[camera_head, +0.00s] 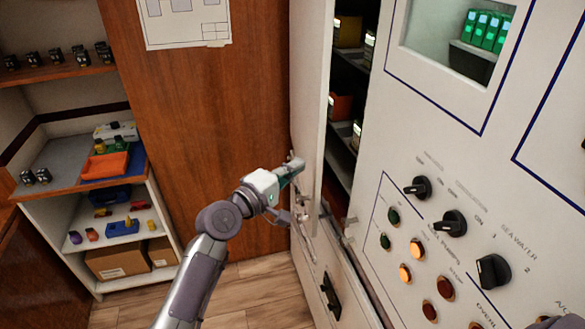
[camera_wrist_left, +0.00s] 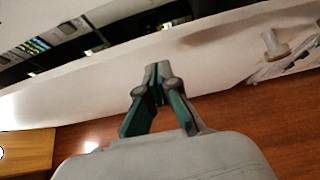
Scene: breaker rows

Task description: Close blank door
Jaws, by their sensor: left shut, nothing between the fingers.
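The white blank door (camera_head: 308,90) stands ajar at the left end of the white cabinet, with a dark gap along its right edge. In the left wrist view the door (camera_wrist_left: 215,55) is a pale band across the picture, with the dark opening beyond its upper edge. My left gripper (camera_head: 297,163) is shut and empty at the door's outer left face. Its closed green-sided fingers (camera_wrist_left: 158,72) point at the door; I cannot tell whether they touch it. A pale latch fitting (camera_wrist_left: 275,45) sits on the door to the right. My right gripper does not show.
Inside the opening are dark shelves (camera_head: 345,115) with boxes. The control panel (camera_head: 400,150) with knobs and lamps fills the right. A brown wooden wall (camera_head: 215,130) stands behind my left arm, and shelves with small parts (camera_head: 110,225) stand at the left.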

